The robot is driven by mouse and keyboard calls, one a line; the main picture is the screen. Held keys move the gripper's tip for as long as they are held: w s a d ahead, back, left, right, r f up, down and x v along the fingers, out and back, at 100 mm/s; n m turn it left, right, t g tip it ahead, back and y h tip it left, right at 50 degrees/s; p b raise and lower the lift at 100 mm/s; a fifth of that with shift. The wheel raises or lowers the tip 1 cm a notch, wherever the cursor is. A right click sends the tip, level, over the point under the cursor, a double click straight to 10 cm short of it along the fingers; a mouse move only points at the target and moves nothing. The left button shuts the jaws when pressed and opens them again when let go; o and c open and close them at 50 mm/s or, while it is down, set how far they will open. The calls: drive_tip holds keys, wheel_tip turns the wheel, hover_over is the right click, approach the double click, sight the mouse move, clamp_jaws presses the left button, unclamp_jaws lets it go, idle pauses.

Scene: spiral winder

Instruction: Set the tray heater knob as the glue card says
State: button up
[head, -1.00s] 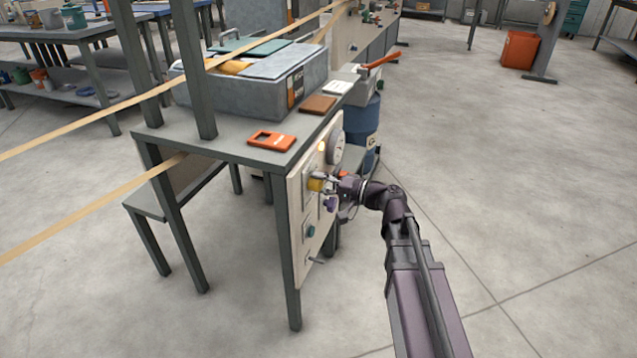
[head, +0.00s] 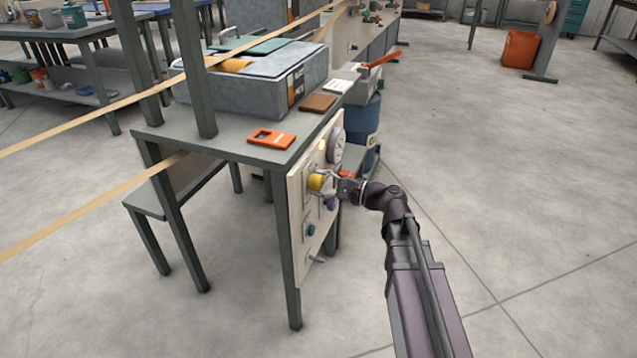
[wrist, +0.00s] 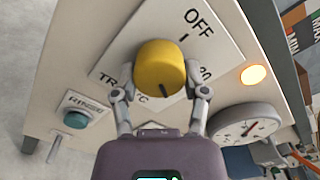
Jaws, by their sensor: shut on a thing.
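The yellow tray heater knob (wrist: 160,62) sits on a white dial plate on the side panel of the bench. My gripper (wrist: 160,85) is shut on it, with one finger on each side. The knob's dark pointer line is at its lower edge in the wrist view, away from the OFF mark at the upper right. A "20" shows right of the knob, and the fingers and knob hide part of the scale. In the head view the knob (head: 316,182) is at the tip of my arm. I cannot make out which card is the glue card, nor read it.
An orange lamp (wrist: 254,75) is lit beside a round gauge (wrist: 248,125). A teal RINSE button (wrist: 77,119) is at the left. An orange-red frame (head: 271,139), a brown flat thing (head: 318,104) and a white card (head: 338,87) lie on the bench.

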drive_tip(key=shift+m, duration=2.3)
drive_tip(key=o, duration=1.1)
drive_tip(key=shift+o, duration=0.2)
drive_tip(key=shift+s+d, duration=0.1)
drive_tip(key=v, duration=1.1)
drive_tip(key=shift+d, duration=0.4)
drive_tip(key=shift+s, duration=0.1)
